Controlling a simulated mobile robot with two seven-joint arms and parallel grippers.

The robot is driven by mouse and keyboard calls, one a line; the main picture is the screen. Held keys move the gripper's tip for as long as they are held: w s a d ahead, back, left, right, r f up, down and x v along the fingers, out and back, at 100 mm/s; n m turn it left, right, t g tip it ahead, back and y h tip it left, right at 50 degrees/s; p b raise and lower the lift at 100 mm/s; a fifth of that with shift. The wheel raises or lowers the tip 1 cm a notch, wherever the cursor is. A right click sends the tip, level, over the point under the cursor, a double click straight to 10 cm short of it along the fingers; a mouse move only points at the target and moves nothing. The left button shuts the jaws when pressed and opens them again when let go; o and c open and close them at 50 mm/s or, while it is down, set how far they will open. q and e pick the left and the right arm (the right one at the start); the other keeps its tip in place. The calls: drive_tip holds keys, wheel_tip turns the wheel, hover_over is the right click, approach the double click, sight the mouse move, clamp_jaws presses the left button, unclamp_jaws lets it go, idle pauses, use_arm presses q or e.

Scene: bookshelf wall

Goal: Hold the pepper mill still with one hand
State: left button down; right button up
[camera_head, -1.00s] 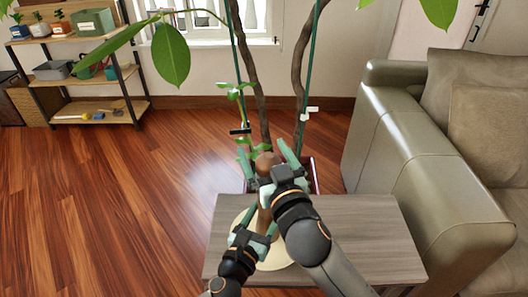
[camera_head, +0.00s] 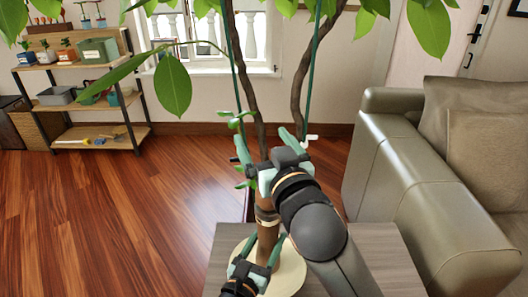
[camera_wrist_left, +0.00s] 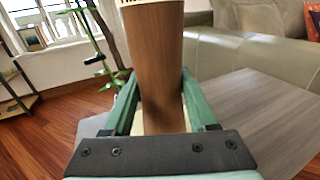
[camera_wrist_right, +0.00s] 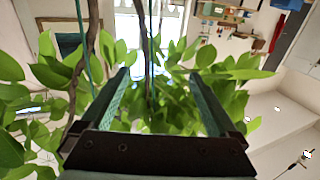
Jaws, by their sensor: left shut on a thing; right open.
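The brown wooden pepper mill (camera_head: 267,239) stands upright on a round cream mat (camera_head: 292,272), with a pale band near its upper part. My left gripper (camera_head: 258,264) is shut on its lower body. In the left wrist view the mill's body (camera_wrist_left: 158,70) fills the space between the two green fingers (camera_wrist_left: 158,100). My right gripper (camera_head: 268,145) is open and empty above the mill, fingers pointing up and away. Its wrist hides part of the mill's top. The right wrist view shows only leaves and room between its fingers (camera_wrist_right: 157,85).
The mat lies on a grey wooden side table (camera_head: 375,250). A leafy plant with brown stems (camera_head: 250,95) stands behind it. A green-grey sofa (camera_head: 400,170) is at the right. A shelf (camera_head: 95,100) stands at the far left, with open floor before it.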

drive_tip(key=w+a+r+n+t+y, duration=0.1)
drive_tip(key=w+a+r+n+y, duration=0.15)
drive_tip(key=w+n, duration=0.25)
drive_tip(key=w+a+r+n+y, duration=0.1)
drive_tip(key=w+n+y, duration=0.2)
drive_tip(key=w+n, duration=0.25)
drive_tip(key=w+d+n+g+y, duration=0.5)
drive_tip(key=w+n, duration=0.2)
drive_tip(key=n, duration=0.2)
drive_tip(key=s+d+f+m+g, duration=0.1)
drive_tip(key=s+d+f+g, duration=0.3)
drive_tip(key=s+f+g, duration=0.4)
drive_tip(key=s+d+f+m+g, duration=0.1)
drive_tip(key=s+d+f+g, duration=0.4)
drive_tip(key=s+g, duration=0.5)
drive_tip(key=r+x, duration=0.1)
drive_tip(key=x, duration=1.1)
drive_tip(key=shift+a+f+g+y, duration=0.35)
drive_tip(key=shift+a+g, duration=0.05)
drive_tip(key=shift+a, duration=0.05)
drive_tip(key=shift+w+n, duration=0.1)
drive_tip(key=shift+n, duration=0.15)
